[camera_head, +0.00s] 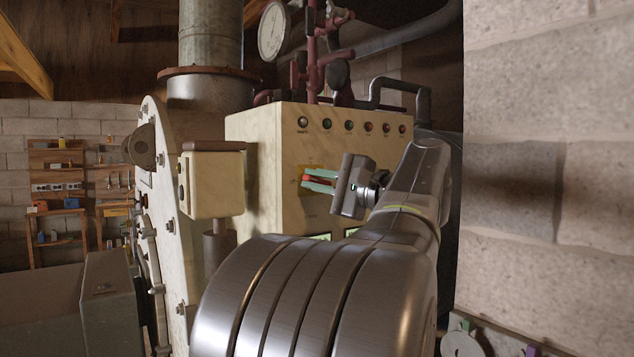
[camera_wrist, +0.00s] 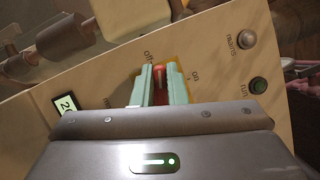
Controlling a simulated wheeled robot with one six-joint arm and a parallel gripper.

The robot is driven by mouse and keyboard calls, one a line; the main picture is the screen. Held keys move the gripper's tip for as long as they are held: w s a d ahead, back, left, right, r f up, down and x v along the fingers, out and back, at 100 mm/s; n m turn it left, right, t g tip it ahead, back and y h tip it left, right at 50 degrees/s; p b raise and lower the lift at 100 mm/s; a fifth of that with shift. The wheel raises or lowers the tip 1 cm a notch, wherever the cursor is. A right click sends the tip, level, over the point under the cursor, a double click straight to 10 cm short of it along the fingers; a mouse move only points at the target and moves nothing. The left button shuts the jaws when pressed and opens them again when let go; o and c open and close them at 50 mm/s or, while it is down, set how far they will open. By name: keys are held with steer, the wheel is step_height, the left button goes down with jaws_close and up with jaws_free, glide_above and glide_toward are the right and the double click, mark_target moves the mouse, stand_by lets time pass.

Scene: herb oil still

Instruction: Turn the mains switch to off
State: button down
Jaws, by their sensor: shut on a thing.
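The mains switch is a red handle (camera_wrist: 158,74) on a yellow plate (camera_wrist: 180,66) on the cream control panel (camera_head: 285,150). In the wrist view, "off" is printed to the handle's upper left and "on" to its right. My gripper (camera_wrist: 160,76) has its green fingers closed on the red handle, one on each side. The handle lies between the two labels, and I cannot tell its exact setting. In the head view my gripper (camera_head: 306,180) reaches the panel from the right, with the red handle showing between its fingers. The fingers hide part of the handle.
A row of round lamps (camera_head: 349,125) runs along the panel's top. A small display (camera_wrist: 67,103) is beside the switch. Red pipes (camera_head: 312,65) and a pressure gauge (camera_head: 272,30) stand above. A block wall (camera_head: 550,150) is close on the right, and a cream box (camera_head: 212,182) is left.

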steer(key=shift+w+d+f+n+g+h, duration=0.15)
steer(key=shift+n+h, duration=0.1)
steer(key=shift+n, duration=0.35)
steer(key=shift+s+a+n+g+h, duration=0.1)
steer(key=shift+n+h, duration=0.1)
steer(key=shift+n, duration=0.4)
steer(key=shift+w+d+f+n+g+h, duration=0.15)
steer(key=shift+n+h, duration=0.1)
steer(key=shift+n, duration=0.35)
steer(key=shift+s+a+r, duration=0.1)
steer(key=c, duration=1.5)
jaws_free()
steer(key=shift+o, duration=0.2)
steer(key=shift+w+d, duration=0.2)
steer(key=shift+w, duration=0.15)
steer(key=shift+s+a, duration=0.15)
steer(key=shift+s, duration=0.05)
steer(key=b+v, duration=0.1)
steer(key=v, duration=1.2)
steer(key=shift+d, duration=0.4)
steer(key=shift+s, duration=0.15)
